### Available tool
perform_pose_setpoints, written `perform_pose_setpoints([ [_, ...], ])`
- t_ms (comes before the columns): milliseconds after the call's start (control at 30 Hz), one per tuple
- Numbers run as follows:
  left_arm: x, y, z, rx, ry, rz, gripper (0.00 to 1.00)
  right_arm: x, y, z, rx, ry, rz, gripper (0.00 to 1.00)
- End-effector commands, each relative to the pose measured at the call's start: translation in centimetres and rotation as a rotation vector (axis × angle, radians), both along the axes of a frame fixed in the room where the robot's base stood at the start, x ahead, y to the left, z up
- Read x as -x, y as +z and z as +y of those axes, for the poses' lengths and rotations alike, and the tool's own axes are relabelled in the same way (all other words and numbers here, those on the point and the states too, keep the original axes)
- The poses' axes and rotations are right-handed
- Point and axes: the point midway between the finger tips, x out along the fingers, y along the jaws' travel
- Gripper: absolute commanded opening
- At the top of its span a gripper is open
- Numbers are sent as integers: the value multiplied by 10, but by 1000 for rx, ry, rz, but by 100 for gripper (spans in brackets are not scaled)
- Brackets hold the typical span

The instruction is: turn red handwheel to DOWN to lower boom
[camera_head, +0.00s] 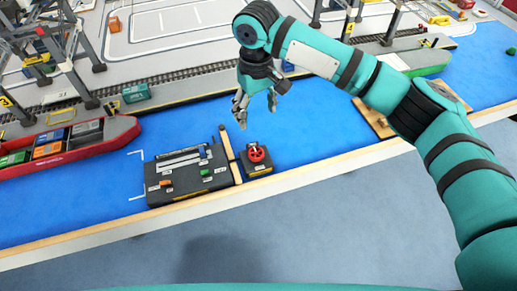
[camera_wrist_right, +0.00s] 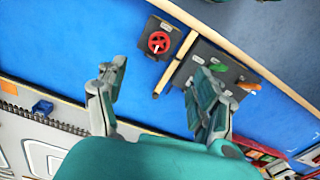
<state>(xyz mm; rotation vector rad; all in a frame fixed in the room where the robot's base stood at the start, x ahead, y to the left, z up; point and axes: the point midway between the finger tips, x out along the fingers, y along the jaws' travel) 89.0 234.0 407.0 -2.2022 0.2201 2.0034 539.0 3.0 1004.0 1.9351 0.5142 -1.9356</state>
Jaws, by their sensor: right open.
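The red handwheel (camera_head: 256,154) sits on a small dark box (camera_head: 259,169) on the blue surface, just right of the control panel (camera_head: 190,183). The handwheel also shows in the right wrist view (camera_wrist_right: 158,43), at the upper middle, with a pale mark on it. My right gripper (camera_head: 256,118) is open and empty, above and behind the handwheel, apart from it. In the right wrist view its two fingers (camera_wrist_right: 158,100) are spread, with blue surface between them. The words on the box are too small to read. My left gripper is not in view.
The panel carries an orange lever (camera_head: 166,183) and a green lever (camera_head: 206,172). A wooden strip with a dark post (camera_head: 226,143) stands between panel and box. A red ship (camera_head: 68,147) lies left; a wooden pad (camera_head: 374,119) lies right. Blue surface around the box is mostly clear.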

Motion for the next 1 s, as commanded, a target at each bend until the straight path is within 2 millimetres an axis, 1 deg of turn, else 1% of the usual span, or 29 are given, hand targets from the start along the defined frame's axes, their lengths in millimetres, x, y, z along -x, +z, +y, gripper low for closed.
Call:
perform_pose_setpoints([
  [67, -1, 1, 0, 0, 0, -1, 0, -1, -1, -2, 9, -5, 2, 68],
  [167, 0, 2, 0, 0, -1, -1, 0, -1, -12, -2, 9, -6, 4, 68],
  [267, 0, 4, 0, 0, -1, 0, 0, 0, -29, -2, 8, -6, 5, 68],
  [700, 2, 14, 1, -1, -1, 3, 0, 0, -124, -2, 8, -4, 2, 68],
  [900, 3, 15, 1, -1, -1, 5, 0, 0, -156, -1, 6, -5, 1, 68],
  [1000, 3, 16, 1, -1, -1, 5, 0, 0, -165, -1, 6, -4, 1, 68],
])
